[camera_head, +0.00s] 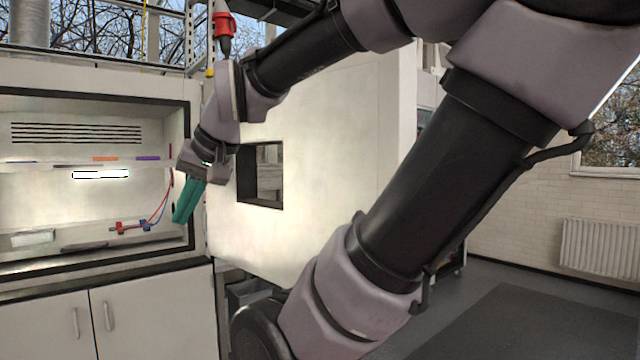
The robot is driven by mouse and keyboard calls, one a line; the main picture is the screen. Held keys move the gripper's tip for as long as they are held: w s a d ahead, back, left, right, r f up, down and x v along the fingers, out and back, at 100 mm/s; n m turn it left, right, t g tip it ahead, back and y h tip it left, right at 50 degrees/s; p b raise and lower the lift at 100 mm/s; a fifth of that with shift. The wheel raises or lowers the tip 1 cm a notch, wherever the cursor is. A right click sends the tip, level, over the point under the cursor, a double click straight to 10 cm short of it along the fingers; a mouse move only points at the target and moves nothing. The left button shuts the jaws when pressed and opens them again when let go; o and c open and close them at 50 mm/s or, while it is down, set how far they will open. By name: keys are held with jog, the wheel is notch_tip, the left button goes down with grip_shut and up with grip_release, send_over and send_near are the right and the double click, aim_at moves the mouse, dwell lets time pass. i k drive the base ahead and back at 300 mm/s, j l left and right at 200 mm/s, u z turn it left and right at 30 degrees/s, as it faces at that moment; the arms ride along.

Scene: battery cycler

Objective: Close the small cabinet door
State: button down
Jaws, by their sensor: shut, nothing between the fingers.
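The small cabinet (90,76) stands at the left, its lit inside in full view. Its white door (325,180), with a small dark-framed square window, stands wide open to the right of the opening. My gripper (182,218) has teal fingers that are shut and empty. It points down in front of the cabinet's right frame, between the opening and the door's window. I cannot tell whether it touches the frame or the door. My arm covers part of the door's upper and lower right areas.
Inside the cabinet are a shelf, red and blue leads with clips (130,228) and a small pale box (33,238). A lower cupboard (150,315) with two handled doors is beneath. Open grey floor and a radiator (612,252) are at the right.

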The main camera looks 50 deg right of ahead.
aim_at(343, 131)
jog(key=k+l+u, duration=0.1)
jog(key=l, duration=0.3)
jog(key=k+l, duration=0.15)
jog(key=l, duration=0.25)
jog(key=k+l+u, duration=0.15)
jog(key=l, duration=0.25)
jog(key=k+l, duration=0.15)
jog(key=l, duration=0.25)
jog(key=k+l+u, duration=0.15)
jog(key=l, duration=0.25)
jog(key=k+l, duration=0.15)
jog(key=l, duration=0.2)
jog(key=k+l+u, duration=0.15)
jog(key=l, duration=0.2)
jog(key=l+u, duration=0.25)
jog(key=l, duration=2.05)
jog(key=l+z, duration=0.25)
jog(key=l, duration=0.1)
